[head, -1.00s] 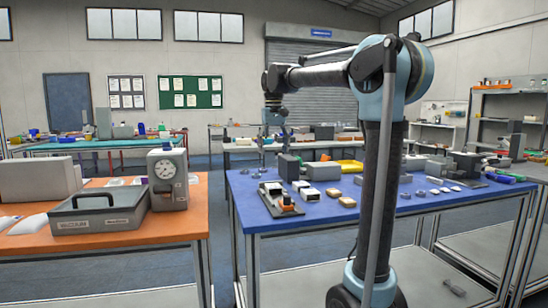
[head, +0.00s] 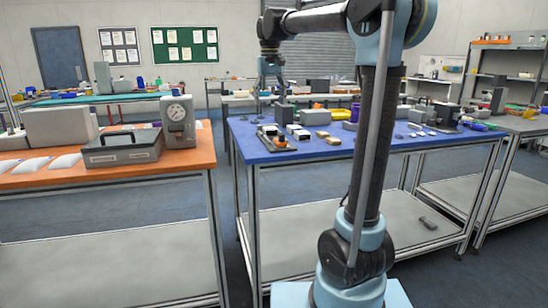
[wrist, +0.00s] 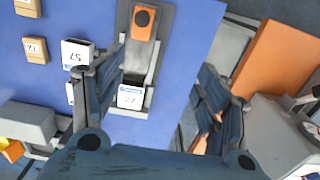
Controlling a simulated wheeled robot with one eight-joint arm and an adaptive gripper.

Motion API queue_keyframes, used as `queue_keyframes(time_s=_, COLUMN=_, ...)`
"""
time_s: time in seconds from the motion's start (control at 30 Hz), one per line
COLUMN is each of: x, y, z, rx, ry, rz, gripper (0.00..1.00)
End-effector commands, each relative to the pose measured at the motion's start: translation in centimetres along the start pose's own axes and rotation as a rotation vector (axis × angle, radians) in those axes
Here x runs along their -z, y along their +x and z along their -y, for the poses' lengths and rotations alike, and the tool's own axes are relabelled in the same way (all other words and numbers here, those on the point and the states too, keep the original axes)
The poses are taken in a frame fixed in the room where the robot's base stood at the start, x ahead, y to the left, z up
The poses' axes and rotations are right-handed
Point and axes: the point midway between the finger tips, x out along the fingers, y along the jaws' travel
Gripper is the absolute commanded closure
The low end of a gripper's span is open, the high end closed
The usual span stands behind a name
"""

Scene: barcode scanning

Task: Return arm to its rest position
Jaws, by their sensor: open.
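My arm (head: 365,150) stands upright at the blue table (head: 330,148) and bends over to the left at the top. My gripper (head: 270,98) hangs down beyond it, over the left part of the table. In the wrist view my gripper (wrist: 160,75) has its two dark fingers wide apart, with nothing held between them. Below them a stand with an orange-topped device (wrist: 143,22) holds a white box labelled 22 (wrist: 130,97). A white box labelled 57 (wrist: 76,52) lies beside the left finger, partly hidden.
An orange table (head: 190,155) on the left bears a grey case (head: 122,147) and a dial device (head: 177,121). Brown boxes (wrist: 36,50) lie on the blue table. Open floor (head: 222,190) shows between the tables. Shelves (head: 505,65) stand at the right.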

Motion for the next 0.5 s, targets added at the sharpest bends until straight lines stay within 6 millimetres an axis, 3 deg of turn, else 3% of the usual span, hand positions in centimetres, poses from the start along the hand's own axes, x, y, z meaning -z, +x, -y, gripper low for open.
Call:
queue_keyframes(time_s=0.27, x=-2.3, y=1.2, z=-0.5, rx=0.001, ry=0.001, rz=-0.011, gripper=0.32)
queue_keyframes(time_s=0.5, x=-5.4, y=2.7, z=-2.2, rx=0.002, ry=0.019, rz=-0.028, gripper=0.32)
